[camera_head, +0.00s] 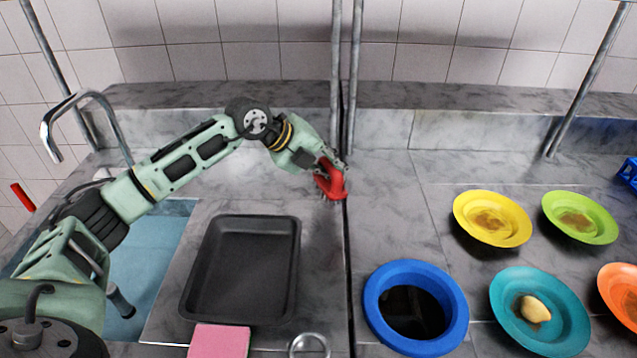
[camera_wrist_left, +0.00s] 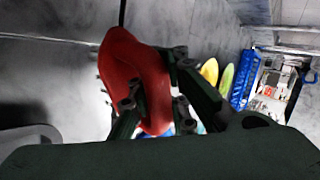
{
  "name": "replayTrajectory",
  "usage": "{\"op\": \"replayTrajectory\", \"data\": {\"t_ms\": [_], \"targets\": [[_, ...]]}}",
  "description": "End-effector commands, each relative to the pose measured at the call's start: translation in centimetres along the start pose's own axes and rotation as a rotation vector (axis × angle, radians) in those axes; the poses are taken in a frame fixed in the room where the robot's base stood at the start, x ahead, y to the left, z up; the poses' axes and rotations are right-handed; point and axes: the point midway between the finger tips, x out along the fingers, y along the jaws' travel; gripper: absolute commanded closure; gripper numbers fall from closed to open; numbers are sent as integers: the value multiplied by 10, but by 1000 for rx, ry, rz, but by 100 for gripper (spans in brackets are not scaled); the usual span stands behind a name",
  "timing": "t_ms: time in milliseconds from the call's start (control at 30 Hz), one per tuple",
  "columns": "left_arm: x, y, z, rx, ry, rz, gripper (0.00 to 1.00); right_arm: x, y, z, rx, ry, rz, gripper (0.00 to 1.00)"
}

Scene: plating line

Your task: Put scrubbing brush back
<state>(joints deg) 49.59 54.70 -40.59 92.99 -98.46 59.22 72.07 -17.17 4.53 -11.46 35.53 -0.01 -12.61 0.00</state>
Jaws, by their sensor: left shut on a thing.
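A red scrubbing brush (camera_head: 331,186) is held in my left gripper (camera_head: 329,171), near the seam between the two counter sections. In the head view its bristles point down, close to the counter; I cannot tell whether they touch it. In the left wrist view the brush (camera_wrist_left: 136,78) sits between the fingers of the left gripper (camera_wrist_left: 160,100), which are closed around its body. My right gripper is not in view.
A black tray (camera_head: 291,282) lies left of the seam, with a pink sponge (camera_head: 219,341) in front. A sink with blue water (camera_head: 150,262) is farther left. A blue-rimmed hole (camera_head: 455,325) and several plates, including a yellow one (camera_head: 465,212), occupy the right counter.

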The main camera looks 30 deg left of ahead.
Motion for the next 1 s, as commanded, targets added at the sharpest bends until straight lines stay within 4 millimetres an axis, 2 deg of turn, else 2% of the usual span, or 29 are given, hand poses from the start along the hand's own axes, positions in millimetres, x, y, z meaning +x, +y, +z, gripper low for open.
{"op": "replayTrajectory", "data": {"t_ms": [100, 267, 367, 633, 967, 1000], "targets": [[-3, 20, 18, -4, -1, 0, 100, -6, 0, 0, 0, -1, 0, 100], [-4, 33, 28, -1, 1, -2, 100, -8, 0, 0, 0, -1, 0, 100], [-1, 37, 30, 1, 2, -2, 100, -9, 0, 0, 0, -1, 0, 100], [22, 63, 29, -1, 3, -1, 100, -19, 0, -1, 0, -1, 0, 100], [26, 66, 29, 1, 2, -2, 100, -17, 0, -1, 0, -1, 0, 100], [26, 67, 29, 1, 2, -1, 93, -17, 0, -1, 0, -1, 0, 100]]}}
